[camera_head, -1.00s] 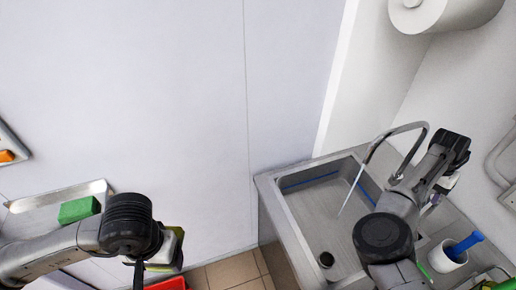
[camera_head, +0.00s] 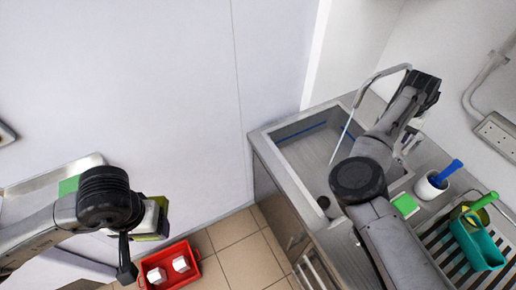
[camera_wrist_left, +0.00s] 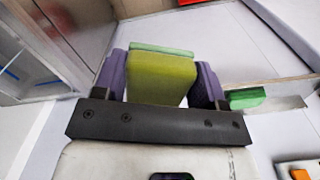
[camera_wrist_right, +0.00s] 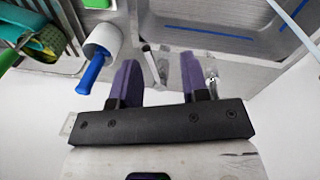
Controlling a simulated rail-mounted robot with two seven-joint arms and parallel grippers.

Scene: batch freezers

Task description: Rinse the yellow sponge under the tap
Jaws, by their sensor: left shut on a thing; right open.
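The yellow sponge (camera_wrist_left: 160,78), with a green layer on its far side, is clamped between the purple fingers of my left gripper (camera_wrist_left: 160,85). In the head view the left gripper (camera_head: 152,218) holds it at the left, well away from the sink (camera_head: 300,150). The arched metal tap (camera_head: 385,73) stands over the sink, and a thin pale stream (camera_head: 343,138) runs from its spout into the basin. My right gripper (camera_wrist_right: 158,75) is open behind the tap. Slim metal parts show between and beside its fingers; I cannot tell whether they touch. My right arm partly covers the sink.
A green sponge (camera_head: 68,186) lies on a shelf at left. A red bin (camera_head: 158,262) with white blocks is on the floor. Right of the sink are a white cup (camera_head: 428,190) with a blue-handled brush, a teal container (camera_head: 475,245) and a drain rack.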

